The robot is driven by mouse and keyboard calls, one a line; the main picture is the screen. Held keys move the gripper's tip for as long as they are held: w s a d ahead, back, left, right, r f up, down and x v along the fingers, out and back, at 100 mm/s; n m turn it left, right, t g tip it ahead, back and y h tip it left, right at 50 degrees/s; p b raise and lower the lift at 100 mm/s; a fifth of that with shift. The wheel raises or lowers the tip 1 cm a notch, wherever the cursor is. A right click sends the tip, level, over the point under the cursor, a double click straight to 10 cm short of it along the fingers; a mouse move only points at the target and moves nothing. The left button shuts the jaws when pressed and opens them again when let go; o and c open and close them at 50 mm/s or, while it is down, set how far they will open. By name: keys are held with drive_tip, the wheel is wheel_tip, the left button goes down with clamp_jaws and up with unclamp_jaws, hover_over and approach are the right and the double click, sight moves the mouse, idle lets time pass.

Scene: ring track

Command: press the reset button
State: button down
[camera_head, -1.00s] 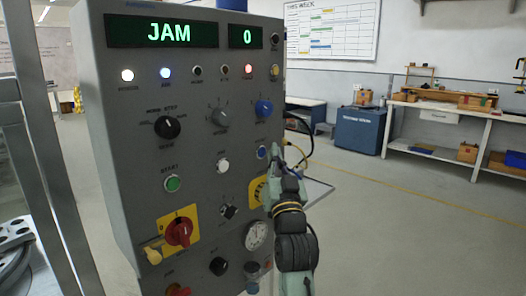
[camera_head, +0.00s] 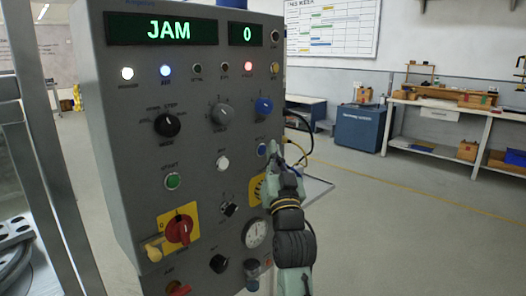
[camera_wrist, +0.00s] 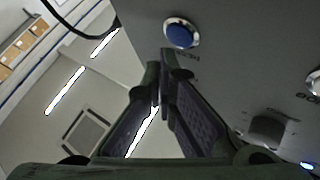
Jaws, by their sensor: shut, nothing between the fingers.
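The grey control panel (camera_head: 205,130) stands upright in the head view, with its display reading JAM and 0. A blue push button (camera_head: 262,149) sits near its right edge. In the wrist view the blue button (camera_wrist: 180,34) shows in a silver ring, with a small label beside it too unclear to read. My gripper (camera_head: 274,146) is shut and empty just right of that button. In the wrist view its fingertips (camera_wrist: 162,60) lie just below the button in the picture. A small gap shows there; the depth between tips and panel is hard to tell.
A blue knob (camera_head: 264,107) is above the button, and a yellow-backed control (camera_head: 256,188) is below, partly behind my gripper. White (camera_head: 222,162) and green (camera_head: 173,181) buttons and a red rotary switch (camera_head: 179,230) are to the left. Open floor lies right of the panel.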

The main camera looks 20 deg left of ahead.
drive_tip(key=shift+a, duration=0.1)
idle(0.5)
drive_tip(key=shift+w+a, duration=0.1)
drive_tip(key=shift+a, duration=0.2)
drive_tip(key=shift+w+a, duration=0.15)
drive_tip(key=shift+a, duration=0.25)
idle(0.6)
drive_tip(key=shift+d, duration=0.1)
drive_tip(key=shift+s+d, duration=0.3)
drive_tip(key=shift+d, duration=0.4)
drive_tip(key=d, duration=0.1)
drive_tip(key=s+d, duration=0.1)
drive_tip(key=d, duration=0.1)
drive_tip(key=d+b, duration=0.1)
drive_tip(key=shift+s+d, duration=0.35)
idle(0.8)
